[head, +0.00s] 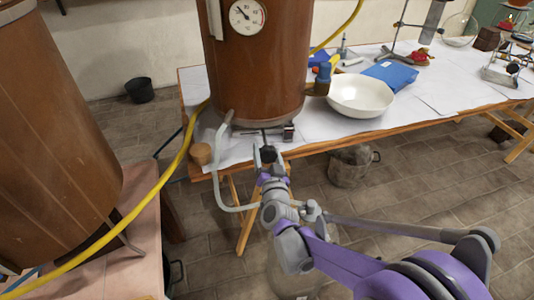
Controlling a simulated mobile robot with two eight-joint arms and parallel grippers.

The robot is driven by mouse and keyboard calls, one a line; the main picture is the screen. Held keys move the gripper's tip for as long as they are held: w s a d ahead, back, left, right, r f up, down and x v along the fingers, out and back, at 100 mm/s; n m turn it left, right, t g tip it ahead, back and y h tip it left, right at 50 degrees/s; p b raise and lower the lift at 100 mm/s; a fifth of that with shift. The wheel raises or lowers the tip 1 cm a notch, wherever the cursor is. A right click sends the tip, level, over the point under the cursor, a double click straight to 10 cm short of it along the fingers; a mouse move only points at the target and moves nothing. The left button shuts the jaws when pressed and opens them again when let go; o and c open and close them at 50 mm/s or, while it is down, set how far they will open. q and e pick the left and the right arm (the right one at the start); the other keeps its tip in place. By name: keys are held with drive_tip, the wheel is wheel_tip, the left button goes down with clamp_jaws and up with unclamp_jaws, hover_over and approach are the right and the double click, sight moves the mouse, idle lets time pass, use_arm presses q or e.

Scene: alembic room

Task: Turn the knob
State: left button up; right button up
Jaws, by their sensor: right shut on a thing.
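A small dark knob (268,154) sits low at the front of the brown cylindrical vessel (258,75), by the table's front edge. My right gripper (267,160) reaches up to it from below, its arm coming in from the lower right. Its fingers are shut on the knob and partly hide it. A small metal fitting (288,132) is just right of and above the knob. My left gripper is not in view.
A grey bent pipe (219,180) loops down left of my right gripper. A yellow hose (150,205) crosses at the left, in front of another large brown vessel (60,130). A white bowl (360,95) stands on the paper-covered table, right of the vessel.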

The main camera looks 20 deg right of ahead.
drive_tip(key=shift+n, duration=0.4)
drive_tip(key=o, duration=1.3)
drive_tip(key=s, duration=0.3)
drive_tip(key=s+a, duration=0.1)
drive_tip(key=s, duration=0.3)
drive_tip(key=s+p, duration=0.1)
drive_tip(key=s, duration=0.2)
drive_tip(key=shift+s+a, duration=0.25)
drive_tip(key=shift+s, duration=0.15)
